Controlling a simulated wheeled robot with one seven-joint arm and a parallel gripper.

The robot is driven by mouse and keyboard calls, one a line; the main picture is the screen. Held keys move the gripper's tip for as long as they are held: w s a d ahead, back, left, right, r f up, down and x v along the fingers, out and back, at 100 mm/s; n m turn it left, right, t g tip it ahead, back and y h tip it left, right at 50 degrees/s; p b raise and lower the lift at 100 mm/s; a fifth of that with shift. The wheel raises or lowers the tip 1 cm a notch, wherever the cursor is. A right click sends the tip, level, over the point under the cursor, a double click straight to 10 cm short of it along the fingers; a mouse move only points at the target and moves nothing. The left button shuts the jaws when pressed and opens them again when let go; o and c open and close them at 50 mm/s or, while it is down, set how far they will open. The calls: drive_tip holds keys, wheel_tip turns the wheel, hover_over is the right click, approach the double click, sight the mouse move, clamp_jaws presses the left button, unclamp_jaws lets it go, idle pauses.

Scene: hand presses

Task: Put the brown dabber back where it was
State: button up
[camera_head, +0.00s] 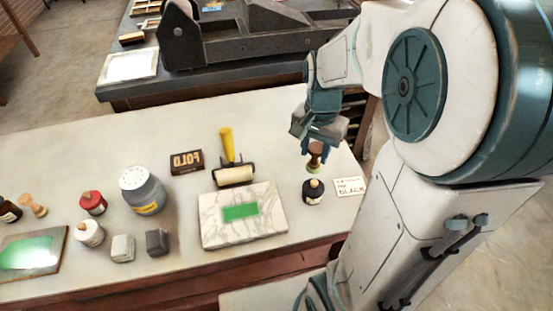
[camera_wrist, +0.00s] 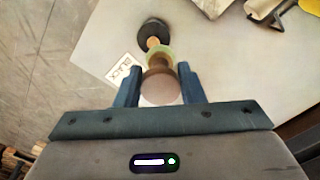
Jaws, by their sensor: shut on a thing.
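The brown dabber (camera_head: 316,156) is between the fingers of my gripper (camera_head: 315,147), which is shut on it near the right end of the pale table. In the wrist view my gripper (camera_wrist: 160,92) has the dabber's brown knob (camera_wrist: 160,72) between its two blue fingers, with a pale greenish-yellow disc just past it. A small black bottle (camera_head: 313,191) stands on the table just in front of the dabber in the head view. It also shows beyond the dabber in the wrist view (camera_wrist: 154,28). The gap between dabber and table is hard to tell.
A card reading BLACK (camera_head: 350,186) lies beside the bottle. A marble slab (camera_head: 243,228) with a green patch and a yellow-handled roller (camera_head: 235,174) lie to the left. Jars, another dabber (camera_head: 33,205) and a green-inked plate (camera_head: 32,252) stand further left.

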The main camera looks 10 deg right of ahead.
drive_tip(key=shift+w+a+f+p, duration=0.25)
drive_tip(key=shift+w+a+f, duration=0.75)
drive_tip(key=shift+w+f, duration=0.7)
drive_tip(key=shift+w+a+f+p, duration=0.2)
drive_tip(key=shift+w+a+f, duration=0.75)
drive_tip(key=shift+w+f, duration=0.7)
drive_tip(key=shift+w+a+f+p, duration=0.25)
drive_tip(key=shift+w+a+f, duration=0.95)
drive_tip(key=shift+f, duration=0.8)
drive_tip(key=shift+w+d, duration=0.15)
drive_tip(key=shift+d, duration=0.05)
drive_tip(key=shift+f, duration=0.25)
drive_tip(key=o, duration=1)
drive_tip(key=shift+r, duration=0.1)
drive_tip(key=shift+r, duration=0.1)
